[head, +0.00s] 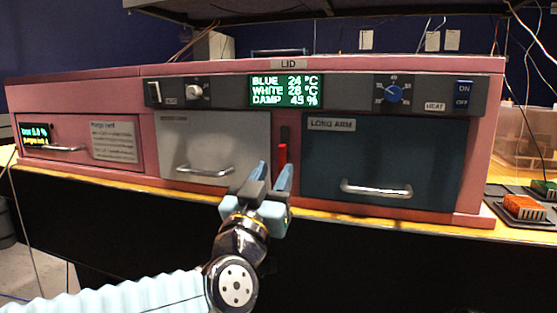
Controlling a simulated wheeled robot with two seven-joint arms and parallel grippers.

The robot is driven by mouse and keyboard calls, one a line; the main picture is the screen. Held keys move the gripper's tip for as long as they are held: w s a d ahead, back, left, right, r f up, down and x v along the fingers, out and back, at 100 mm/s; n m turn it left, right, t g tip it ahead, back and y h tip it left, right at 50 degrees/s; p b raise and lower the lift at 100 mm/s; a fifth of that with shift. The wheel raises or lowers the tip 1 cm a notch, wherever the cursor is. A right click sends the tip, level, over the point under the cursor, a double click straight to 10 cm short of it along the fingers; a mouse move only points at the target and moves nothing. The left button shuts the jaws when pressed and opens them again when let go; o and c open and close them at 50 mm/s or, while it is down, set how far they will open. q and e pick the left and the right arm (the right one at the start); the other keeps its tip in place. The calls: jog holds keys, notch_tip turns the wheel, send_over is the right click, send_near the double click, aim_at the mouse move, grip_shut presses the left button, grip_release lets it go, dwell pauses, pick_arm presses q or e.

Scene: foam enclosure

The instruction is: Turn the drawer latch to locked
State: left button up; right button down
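The drawer latch (282,152) is a small red lever on a dark upright strip, on the pink front panel between two drawers. Its visible red part stands upright, below the dark upper end of the strip; its lower end is hidden behind my gripper. My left gripper (275,174) is in front of the panel, just below and slightly left of the latch. Its two fingers point up and toward the panel with a gap between them, and nothing shows in it. The right finger overlaps the latch's lower end in the picture; I cannot tell whether they touch. My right gripper is not in view.
A white drawer (188,140) with a metal handle is left of the latch, and a dark blue "LONG ARM" drawer (392,150) is right. Above are a green display (285,90) and knobs. The yellow bench edge (330,217) runs below. An orange block (523,207) lies far right.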

aim_at(281, 160)
pick_arm(q)
jog(key=shift+x, duration=1.75)
grip_shut()
